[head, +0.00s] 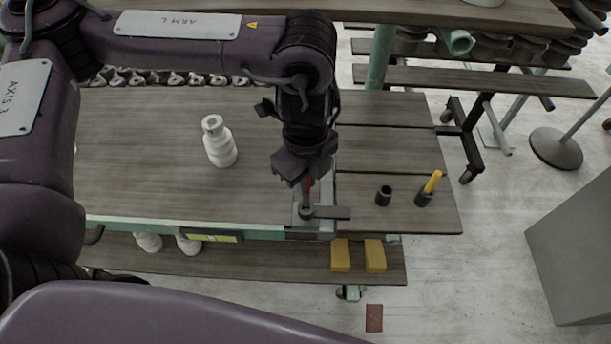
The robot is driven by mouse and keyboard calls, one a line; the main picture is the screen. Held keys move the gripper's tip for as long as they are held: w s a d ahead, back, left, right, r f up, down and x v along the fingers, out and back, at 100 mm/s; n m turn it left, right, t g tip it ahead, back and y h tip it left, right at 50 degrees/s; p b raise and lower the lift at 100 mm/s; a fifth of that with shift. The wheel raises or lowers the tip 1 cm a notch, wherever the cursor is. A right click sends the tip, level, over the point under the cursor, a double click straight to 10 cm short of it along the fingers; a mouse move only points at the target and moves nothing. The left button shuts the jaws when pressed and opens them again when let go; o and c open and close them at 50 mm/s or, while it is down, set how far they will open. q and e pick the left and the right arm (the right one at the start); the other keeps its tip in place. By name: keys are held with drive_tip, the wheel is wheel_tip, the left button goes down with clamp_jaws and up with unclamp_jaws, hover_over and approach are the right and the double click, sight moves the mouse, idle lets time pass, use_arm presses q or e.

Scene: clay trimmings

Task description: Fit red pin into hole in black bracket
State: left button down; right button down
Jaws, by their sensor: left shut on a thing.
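My left gripper (304,176) points down over the front edge of the table, shut on the red pin (308,186). Only a short red length of the pin shows below the fingers. The black bracket (332,212) lies right below at the table's front edge, with a round dark ring (306,212) at its left end. The pin stands roughly upright above this ring. I cannot tell whether its lower end is inside the hole or just above it. My right gripper is not in view.
A white bottle (219,142) stands on the table (140,160) left of the gripper. Yellow blocks (341,255) lie on the lower shelf. The table's left half is mostly clear.

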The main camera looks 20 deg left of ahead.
sight(306, 197)
use_arm(q)
drive_tip(key=shift+p, duration=0.45)
idle(0.5)
idle(0.4)
idle(0.4)
drive_tip(key=shift+f, duration=0.7)
drive_tip(key=shift+f+b, duration=1.8)
drive_tip(key=shift+f, duration=0.55)
drive_tip(key=c, duration=1.3)
unclamp_jaws()
drive_tip(key=shift+c, duration=0.2)
